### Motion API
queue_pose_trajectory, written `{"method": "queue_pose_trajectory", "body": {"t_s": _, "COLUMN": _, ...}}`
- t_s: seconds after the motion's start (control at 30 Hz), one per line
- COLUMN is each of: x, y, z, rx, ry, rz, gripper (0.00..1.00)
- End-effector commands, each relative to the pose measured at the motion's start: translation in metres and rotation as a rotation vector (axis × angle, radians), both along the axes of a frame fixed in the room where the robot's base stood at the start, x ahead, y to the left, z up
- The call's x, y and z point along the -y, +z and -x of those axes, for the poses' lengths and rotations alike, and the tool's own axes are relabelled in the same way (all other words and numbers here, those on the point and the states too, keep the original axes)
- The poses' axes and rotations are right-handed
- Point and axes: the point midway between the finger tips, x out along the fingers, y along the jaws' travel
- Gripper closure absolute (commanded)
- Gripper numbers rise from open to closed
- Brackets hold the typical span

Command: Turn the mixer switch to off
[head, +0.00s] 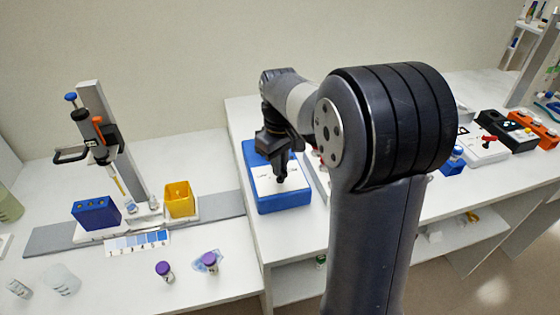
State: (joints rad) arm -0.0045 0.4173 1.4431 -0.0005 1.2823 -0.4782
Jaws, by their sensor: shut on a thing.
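A blue box with a white top panel (264,184) sits at the left end of the right-hand bench; I take it to be the mixer. My gripper (281,172) points down over this panel. Its dark fingers are shut at the panel's middle, on what appears to be the dark switch there. The fingers cover most of the switch, so its setting cannot be read. Small dark marks show on the panel, too small to read.
A pipette stand (112,140), blue rack (96,212) and yellow bin (179,199) stand on the left bench. Purple-capped vials (164,270) are near its front. A white box with a red switch (486,147) and an orange box (530,128) stand right.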

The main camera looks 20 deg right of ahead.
Motion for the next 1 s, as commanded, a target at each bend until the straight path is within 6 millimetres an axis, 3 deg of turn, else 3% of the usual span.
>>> {"method": "queue_pose_trajectory", "body": {"t_s": 0.13, "x": 0.0, "y": 0.001, "z": -0.001, "rx": 0.004, "ry": -0.002, "rz": -0.001, "gripper": 1.0}}
{"method": "queue_pose_trajectory", "body": {"t_s": 0.17, "x": 0.0, "y": 0.001, "z": -0.001, "rx": 0.004, "ry": -0.002, "rz": -0.001, "gripper": 0.88}}
{"method": "queue_pose_trajectory", "body": {"t_s": 0.4, "x": 0.0, "y": 0.0, "z": 0.0, "rx": 0.003, "ry": -0.003, "rz": -0.001, "gripper": 0.68}}
{"method": "queue_pose_trajectory", "body": {"t_s": 0.73, "x": 0.0, "y": 0.006, "z": -0.001, "rx": 0.002, "ry": -0.004, "rz": 0.0, "gripper": 0.67}}
{"method": "queue_pose_trajectory", "body": {"t_s": 1.0, "x": 0.0, "y": 0.054, "z": -0.001, "rx": 0.008, "ry": -0.003, "rz": -0.001, "gripper": 0.67}}
